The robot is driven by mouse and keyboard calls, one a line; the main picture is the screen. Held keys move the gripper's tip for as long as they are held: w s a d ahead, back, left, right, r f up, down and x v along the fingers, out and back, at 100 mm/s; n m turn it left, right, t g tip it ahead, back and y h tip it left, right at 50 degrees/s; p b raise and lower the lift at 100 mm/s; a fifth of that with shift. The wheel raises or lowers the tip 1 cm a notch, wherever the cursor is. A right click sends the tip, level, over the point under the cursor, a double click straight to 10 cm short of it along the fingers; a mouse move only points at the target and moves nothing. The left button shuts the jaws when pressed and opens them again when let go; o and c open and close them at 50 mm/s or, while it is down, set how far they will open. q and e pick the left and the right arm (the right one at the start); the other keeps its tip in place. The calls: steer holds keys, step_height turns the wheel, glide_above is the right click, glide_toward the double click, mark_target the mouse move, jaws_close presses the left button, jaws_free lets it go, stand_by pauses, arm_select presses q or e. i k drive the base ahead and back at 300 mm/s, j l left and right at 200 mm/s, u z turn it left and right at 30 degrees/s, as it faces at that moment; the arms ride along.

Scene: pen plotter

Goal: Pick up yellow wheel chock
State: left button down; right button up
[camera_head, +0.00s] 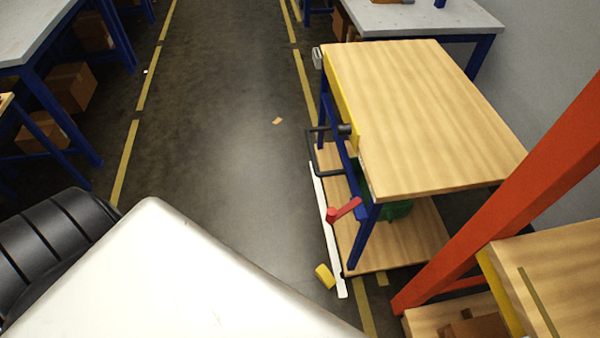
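The yellow wheel chock (325,276) is a small yellow block on the dark floor. It lies near the front left corner of the wooden-topped workbench's lower shelf, beside a white strip (329,230) on the floor. Neither of my grippers shows in the head view. A large white part of my own body and a black ribbed part fill the lower left of the picture.
A workbench (425,110) with blue legs, a black handle (322,152) and a red lever (345,210) stands right of the chock. An orange post (500,200) slants at the right. The aisle (220,150) is mostly clear. Blue-legged tables (35,35) stand at left.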

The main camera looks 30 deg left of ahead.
mark_target(324, 274)
steer(key=k+l, duration=0.2)
steer(key=k, duration=0.25)
steer(key=k+l+u, duration=0.1)
steer(key=k, duration=0.35)
steer(key=k+l, duration=0.3)
steer(key=k, duration=0.2)
